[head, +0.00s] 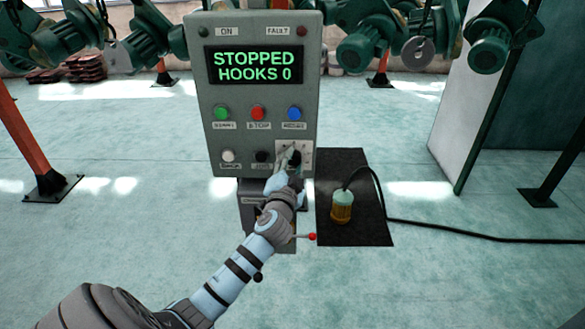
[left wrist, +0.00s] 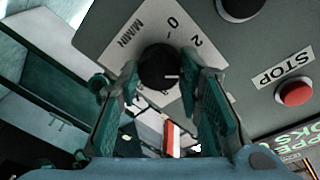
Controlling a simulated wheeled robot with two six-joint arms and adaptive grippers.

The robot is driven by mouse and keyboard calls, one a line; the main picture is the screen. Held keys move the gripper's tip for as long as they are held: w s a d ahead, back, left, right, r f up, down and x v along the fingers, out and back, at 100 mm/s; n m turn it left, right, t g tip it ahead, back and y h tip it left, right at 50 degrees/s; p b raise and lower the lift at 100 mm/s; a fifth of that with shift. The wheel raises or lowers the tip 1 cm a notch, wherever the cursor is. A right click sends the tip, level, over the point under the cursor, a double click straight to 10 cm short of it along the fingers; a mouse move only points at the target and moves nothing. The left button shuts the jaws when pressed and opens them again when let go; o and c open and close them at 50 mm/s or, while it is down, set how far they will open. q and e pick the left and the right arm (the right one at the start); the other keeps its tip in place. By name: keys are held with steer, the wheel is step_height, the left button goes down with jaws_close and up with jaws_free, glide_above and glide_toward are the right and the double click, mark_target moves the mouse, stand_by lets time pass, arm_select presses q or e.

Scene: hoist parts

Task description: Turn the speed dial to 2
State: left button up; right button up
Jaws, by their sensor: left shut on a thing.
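The speed dial is a round black knob (left wrist: 158,67) on a pale plate (left wrist: 118,38) with printed marks, including a 2 at its upper right in the left wrist view. A short white line on the knob points right in that view; which mark it matches I cannot tell. My left gripper (left wrist: 160,72) has its fingers on either side of the knob and is shut on it. In the head view my left gripper (head: 286,168) reaches the lower right of the grey control box (head: 202,110) and hides part of the dial. My right gripper is not in view.
The box's screen (head: 254,65) reads STOPPED HOOKS 0. Green (head: 221,112), red (head: 258,112), blue (head: 294,112), white (head: 228,156) and black (head: 262,156) buttons sit close by. Green motors hang behind.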

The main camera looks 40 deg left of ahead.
arm_select(q)
steer(key=n+b, duration=0.1)
steer(key=b, duration=0.1)
steer(key=n+b, duration=0.1)
steer(key=n, duration=0.1)
steer(key=n+b, duration=0.1)
steer(key=b, duration=0.1)
steer(key=shift+f+n+y+b, duration=0.3)
steer(key=shift+n, duration=0.1)
steer(key=shift+r+n+b, duration=0.15)
steer(key=shift+n+b, duration=0.8)
steer(key=shift+n, duration=0.05)
steer(key=o, duration=1.2)
steer(key=shift+c, duration=0.2)
steer(key=v, duration=1.2)
steer(key=shift+f, duration=0.2)
